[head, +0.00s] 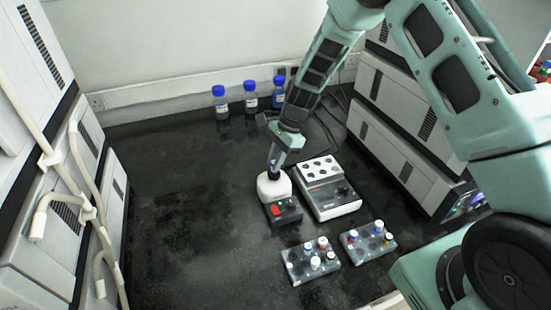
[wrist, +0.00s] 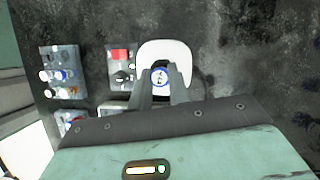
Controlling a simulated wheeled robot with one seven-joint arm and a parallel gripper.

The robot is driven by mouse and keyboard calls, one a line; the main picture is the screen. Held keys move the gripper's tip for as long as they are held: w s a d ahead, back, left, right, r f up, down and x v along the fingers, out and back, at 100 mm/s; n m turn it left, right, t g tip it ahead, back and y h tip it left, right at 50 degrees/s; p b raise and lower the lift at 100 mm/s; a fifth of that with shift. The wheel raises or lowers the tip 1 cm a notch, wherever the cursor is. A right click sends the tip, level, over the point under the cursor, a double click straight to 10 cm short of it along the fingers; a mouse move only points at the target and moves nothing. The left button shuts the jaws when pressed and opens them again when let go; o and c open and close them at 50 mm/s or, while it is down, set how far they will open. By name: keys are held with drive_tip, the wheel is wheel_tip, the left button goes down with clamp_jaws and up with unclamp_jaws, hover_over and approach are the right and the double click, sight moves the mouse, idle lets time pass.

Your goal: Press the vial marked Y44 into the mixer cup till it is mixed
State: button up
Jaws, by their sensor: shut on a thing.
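My gripper (wrist: 160,86) is shut on a vial (wrist: 159,77) with a blue-rimmed, white-topped cap. The marking on the cap is too small to read. In the head view my gripper (head: 276,158) points down over the mixer (head: 283,211), which has a white rounded top and a dark front with red and green buttons. In the wrist view the vial sits over the mixer's white top (wrist: 178,47). The cup opening is hidden by the gripper and vial, so I cannot tell how deep the vial sits.
Two vial racks (head: 297,273) (head: 361,254) with several capped vials stand in front. A grey-white device with round wells (head: 342,211) stands right of the mixer. Blue-capped bottles (head: 250,100) stand at the back wall. Instrument stacks flank both sides. The bench left of the mixer is clear.

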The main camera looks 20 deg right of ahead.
drive_tip(key=shift+f, duration=0.25)
idle(0.4)
drive_tip(key=shift+f, duration=0.25)
drive_tip(key=shift+f+b, duration=0.3)
drive_tip(key=shift+f, duration=0.05)
idle(2.3)
idle(1.4)
drive_tip(key=shift+r+p, duration=2.4)
drive_tip(key=shift+r, duration=0.7)
drive_tip(key=shift+d+f, duration=0.1)
drive_tip(key=shift+d, duration=0.05)
